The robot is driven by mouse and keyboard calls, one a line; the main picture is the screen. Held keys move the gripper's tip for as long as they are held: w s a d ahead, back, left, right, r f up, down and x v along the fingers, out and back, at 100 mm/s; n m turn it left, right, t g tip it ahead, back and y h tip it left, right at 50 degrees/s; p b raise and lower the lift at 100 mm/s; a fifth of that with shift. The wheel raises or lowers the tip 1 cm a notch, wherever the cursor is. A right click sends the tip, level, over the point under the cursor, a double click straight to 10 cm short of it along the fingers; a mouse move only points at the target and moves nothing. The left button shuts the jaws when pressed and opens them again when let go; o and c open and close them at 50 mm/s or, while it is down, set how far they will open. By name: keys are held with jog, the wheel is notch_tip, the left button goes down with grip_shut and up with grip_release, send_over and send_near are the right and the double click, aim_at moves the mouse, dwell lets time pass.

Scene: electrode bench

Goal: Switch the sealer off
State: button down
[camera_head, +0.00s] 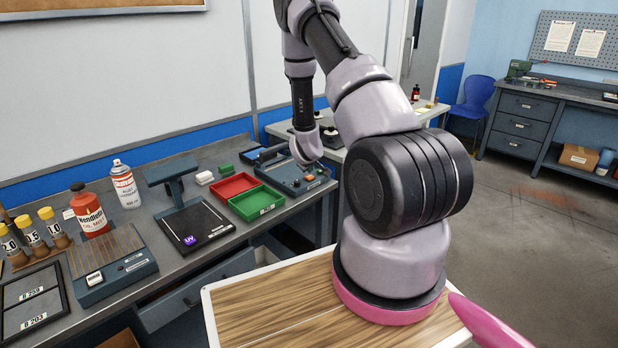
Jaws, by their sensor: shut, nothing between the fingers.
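A blue-grey device with a dark bar across its top and small orange-red controls on its front right, which looks like the sealer (290,180), stands at the right end of the bench. Its switch is too small for me to tell its position. My gripper (307,160) is at the end of my arm, low over the right rear part of this device. The fingers are mostly hidden or too small to make out, and nothing shows held. I cannot tell whether they touch the device.
A red tray (233,187) and a green tray (257,203) stand left of the device. Further left are a UV stand (193,222), a red bottle (90,212), a spray can (124,186) and a slatted box (107,262). A drawer (197,297) below stands partly open.

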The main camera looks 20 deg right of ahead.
aim_at(310, 178)
jog(key=shift+r, duration=3)
